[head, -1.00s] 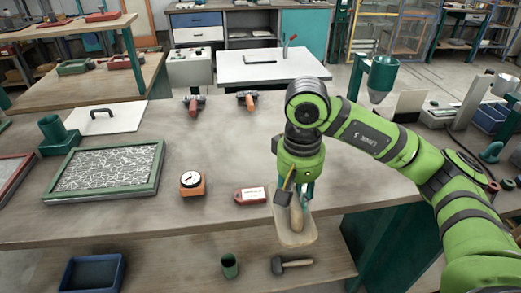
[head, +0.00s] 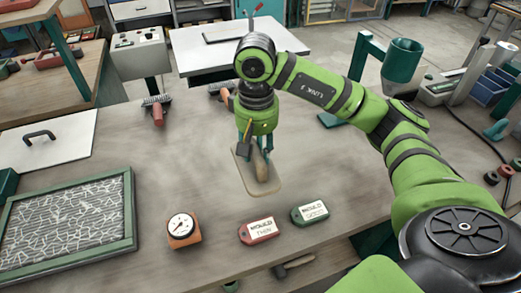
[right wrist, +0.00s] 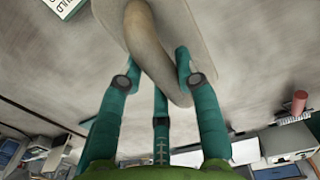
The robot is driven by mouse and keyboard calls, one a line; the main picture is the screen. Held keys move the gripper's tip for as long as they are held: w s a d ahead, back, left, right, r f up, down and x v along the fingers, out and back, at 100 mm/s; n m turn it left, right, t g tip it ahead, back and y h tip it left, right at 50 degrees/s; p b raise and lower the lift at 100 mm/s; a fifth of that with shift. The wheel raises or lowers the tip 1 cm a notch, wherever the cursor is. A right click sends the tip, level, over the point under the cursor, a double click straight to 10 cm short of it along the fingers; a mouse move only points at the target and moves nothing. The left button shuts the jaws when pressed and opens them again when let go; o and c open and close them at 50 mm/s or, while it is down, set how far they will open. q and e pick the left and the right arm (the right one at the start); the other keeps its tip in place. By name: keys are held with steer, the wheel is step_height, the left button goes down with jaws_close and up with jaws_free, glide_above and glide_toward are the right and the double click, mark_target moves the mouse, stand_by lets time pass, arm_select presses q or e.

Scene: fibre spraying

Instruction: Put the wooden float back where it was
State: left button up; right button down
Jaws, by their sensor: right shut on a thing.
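The wooden float (head: 264,188) is a pale, rounded board with a brown wooden handle. My right gripper (head: 257,155) is shut on its handle from above, over the middle of the workbench. In the right wrist view the float's board (right wrist: 197,28) and handle (right wrist: 148,42) run between the green fingers. I cannot tell whether the board touches the bench top or hangs just above it. My left gripper is not in view.
A dial gauge (head: 182,227), a red mould tag (head: 260,230) and a green mould tag (head: 310,213) lie near the bench's front edge. A framed fibre panel (head: 66,220) is at left. Bench space right of the float is clear.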

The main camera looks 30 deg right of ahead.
steer(key=w+d+f, duration=0.1)
steer(key=w+d+f+p, duration=0.1)
steer(key=d, duration=0.1)
steer(key=shift+w+d+f, duration=0.1)
steer(key=shift+w+d, duration=0.05)
steer(key=shift+w, duration=0.2)
steer(key=w+d+f+p, duration=0.2)
steer(key=w+d+f, duration=0.1)
steer(key=shift+w+f, duration=0.15)
steer(key=shift+f, duration=0.15)
step_height(320, 180, down, 2)
steer(key=shift+f+p, duration=0.2)
steer(key=shift+p, duration=0.45)
steer(key=shift+f, duration=0.5)
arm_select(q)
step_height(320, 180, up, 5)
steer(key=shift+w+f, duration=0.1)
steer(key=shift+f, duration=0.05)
